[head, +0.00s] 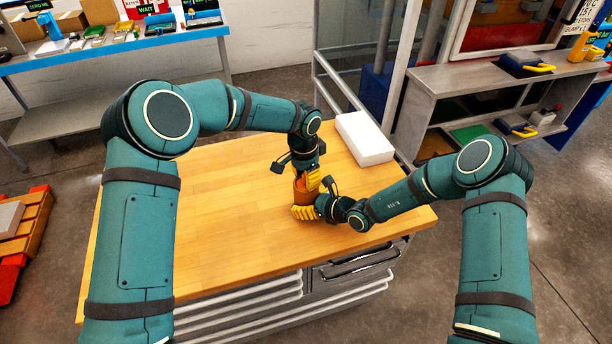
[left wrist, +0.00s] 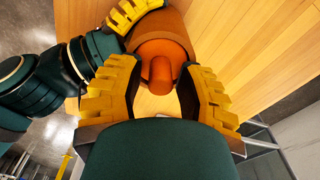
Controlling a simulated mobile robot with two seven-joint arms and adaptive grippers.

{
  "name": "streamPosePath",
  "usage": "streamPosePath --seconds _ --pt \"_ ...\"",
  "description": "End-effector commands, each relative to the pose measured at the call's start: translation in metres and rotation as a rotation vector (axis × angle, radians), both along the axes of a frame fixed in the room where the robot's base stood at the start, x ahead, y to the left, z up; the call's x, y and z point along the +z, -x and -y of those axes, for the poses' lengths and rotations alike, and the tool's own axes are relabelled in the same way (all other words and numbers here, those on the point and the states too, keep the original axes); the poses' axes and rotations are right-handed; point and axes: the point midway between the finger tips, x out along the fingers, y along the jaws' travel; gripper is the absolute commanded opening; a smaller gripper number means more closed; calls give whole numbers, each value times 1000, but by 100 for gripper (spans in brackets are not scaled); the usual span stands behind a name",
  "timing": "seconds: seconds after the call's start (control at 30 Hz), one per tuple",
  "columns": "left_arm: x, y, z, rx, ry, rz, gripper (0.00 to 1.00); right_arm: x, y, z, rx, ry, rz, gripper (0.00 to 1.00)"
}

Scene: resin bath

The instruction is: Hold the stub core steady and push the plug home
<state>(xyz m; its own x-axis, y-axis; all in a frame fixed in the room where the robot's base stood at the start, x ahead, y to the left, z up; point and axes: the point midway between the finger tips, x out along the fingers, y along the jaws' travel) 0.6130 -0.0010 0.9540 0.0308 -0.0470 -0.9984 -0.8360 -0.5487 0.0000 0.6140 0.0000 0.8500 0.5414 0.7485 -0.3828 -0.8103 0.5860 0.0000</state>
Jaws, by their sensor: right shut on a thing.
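The stub core (head: 301,196), a brown-orange cylinder, stands upright on the wooden bench top. My right gripper (head: 306,211) is shut on the stub core from the side, low down, with yellow fingers around it. In the left wrist view the core (left wrist: 172,27) shows with a yellow right finger across it. The plug (left wrist: 160,68), orange with a rounded knob, is at the core's near end; how deep it sits I cannot tell. My left gripper (left wrist: 162,72) is above the core, its yellow fingers apart on both sides of the plug. In the head view its fingers partly hide the plug.
A white block (head: 364,138) lies at the bench's back right corner. The bench top (head: 210,200) is clear to the left of the core. A grey shelf unit (head: 440,80) with trays stands behind right. A blue-edged table (head: 110,60) stands at the back left.

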Motion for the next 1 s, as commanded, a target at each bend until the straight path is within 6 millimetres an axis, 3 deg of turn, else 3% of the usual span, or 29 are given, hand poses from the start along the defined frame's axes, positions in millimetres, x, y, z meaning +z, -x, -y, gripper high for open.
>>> streamPosePath --seconds 0.27,0.73,1.0 --pt "7 0 0 0 1 3 35 0 0 0 0 1 -1 51" --pt "93 2 -4 0 1 4 35 0 0 0 0 1 -1 51" --pt "121 4 -5 -1 -1 1 35 0 0 0 0 0 0 51"
